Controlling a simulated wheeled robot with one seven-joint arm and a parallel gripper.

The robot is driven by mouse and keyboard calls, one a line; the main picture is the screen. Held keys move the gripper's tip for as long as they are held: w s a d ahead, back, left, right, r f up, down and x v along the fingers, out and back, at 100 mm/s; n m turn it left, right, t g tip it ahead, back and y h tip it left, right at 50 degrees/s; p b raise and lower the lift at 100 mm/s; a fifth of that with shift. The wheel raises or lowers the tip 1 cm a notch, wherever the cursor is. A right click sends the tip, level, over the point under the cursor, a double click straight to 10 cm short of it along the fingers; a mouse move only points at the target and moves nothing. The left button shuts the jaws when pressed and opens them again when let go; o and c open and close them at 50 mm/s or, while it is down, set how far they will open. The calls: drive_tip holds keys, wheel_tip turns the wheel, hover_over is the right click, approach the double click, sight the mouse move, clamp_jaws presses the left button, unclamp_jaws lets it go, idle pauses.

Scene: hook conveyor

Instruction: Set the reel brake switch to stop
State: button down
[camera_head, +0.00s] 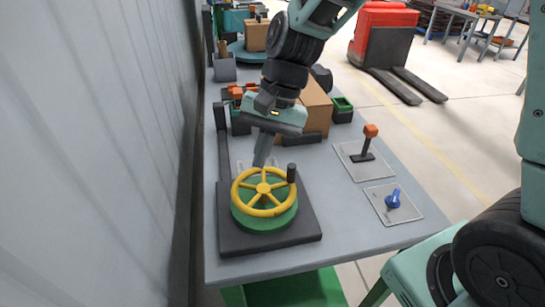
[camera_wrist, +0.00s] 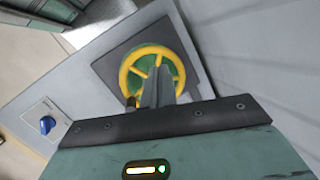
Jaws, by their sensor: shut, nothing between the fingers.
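A blue rotary knob (camera_head: 393,199) sits on a pale square plate at the right front of the grey bench; it looks like the switch. The wrist view shows this knob (camera_wrist: 47,125) at the left, with small marks on its plate too small to read. My gripper (camera_head: 260,162) is shut and empty, pointing down just behind or over the far rim of a yellow handwheel (camera_head: 264,193). The wrist view shows the closed fingers (camera_wrist: 158,80) in front of the wheel; I cannot tell whether they touch it. The knob is well to the right of my gripper.
A lever with an orange top (camera_head: 370,132) stands on a plate behind the knob. A cardboard box (camera_head: 316,104) and bins stand farther back. The wheel has an upright dark handle (camera_head: 292,173). A corrugated wall (camera_head: 100,150) runs along the left. Bench surface between wheel and knob is clear.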

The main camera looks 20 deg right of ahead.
drive_tip(key=w+d+f+m+t+y+b, duration=0.1)
drive_tip(key=w+d+f+m, duration=0.4)
drive_tip(key=w+d+m, duration=0.2)
drive_tip(key=w+d+f+m+t+y+b, duration=0.1)
drive_tip(key=w+d+f+m+t+y, duration=0.1)
drive_tip(key=w+d+f+m, duration=0.4)
drive_tip(key=w+d+m, duration=0.1)
drive_tip(key=w+d, duration=0.2)
drive_tip(key=w, duration=0.3)
drive_tip(key=shift+d+f+m, duration=0.15)
drive_tip(key=shift+d+m, duration=0.05)
drive_tip(key=shift+m, duration=0.2)
drive_tip(key=p+x, duration=0.1)
drive_tip(key=x, duration=0.9)
drive_tip(key=shift+a, duration=0.1)
drive_tip(key=shift+r+p, duration=0.25)
drive_tip(key=shift+p, duration=0.2)
drive_tip(key=shift+a+r+p, duration=0.1)
drive_tip(key=shift+a+p, duration=0.05)
drive_tip(key=shift+p, duration=0.15)
drive_tip(key=shift+h, duration=0.3)
drive_tip(key=shift+a+r+h+p, duration=0.2)
drive_tip(key=shift+h+p, duration=0.1)
drive_tip(key=shift+p, duration=0.65)
